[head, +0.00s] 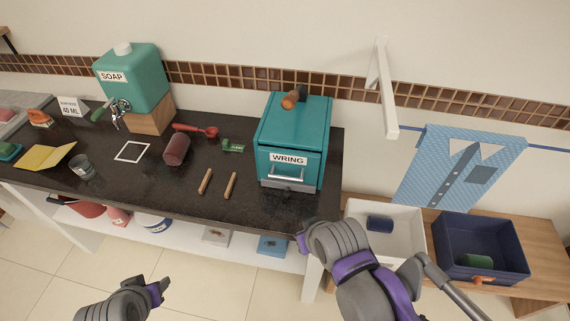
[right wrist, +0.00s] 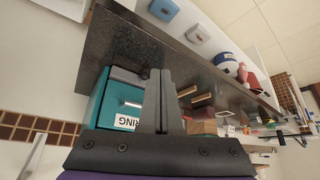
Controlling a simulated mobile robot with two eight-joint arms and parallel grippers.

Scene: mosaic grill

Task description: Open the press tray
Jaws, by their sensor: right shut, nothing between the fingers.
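The press is a teal box labelled WRING (head: 288,135), standing at the right end of the dark counter. It has a silver bar handle (head: 288,176) on its front and a grey tray part (head: 275,186) along its base. In the right wrist view the teal press (right wrist: 122,105) is sideways, partly behind my fingers. My right gripper (right wrist: 159,75) is shut and empty, apart from the handle; in the head view its arm is in front of the counter edge, below the press. My left gripper (head: 160,288) is low at the bottom left, away from the counter; its jaw opening is unclear.
Two wooden sticks (head: 230,185), a dark red roller (head: 177,150) and a green item (head: 233,145) lie left of the press. A teal soap dispenser (head: 135,80) stands further left. A white bin (head: 412,225) and a navy bin (head: 485,235) stand at the right.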

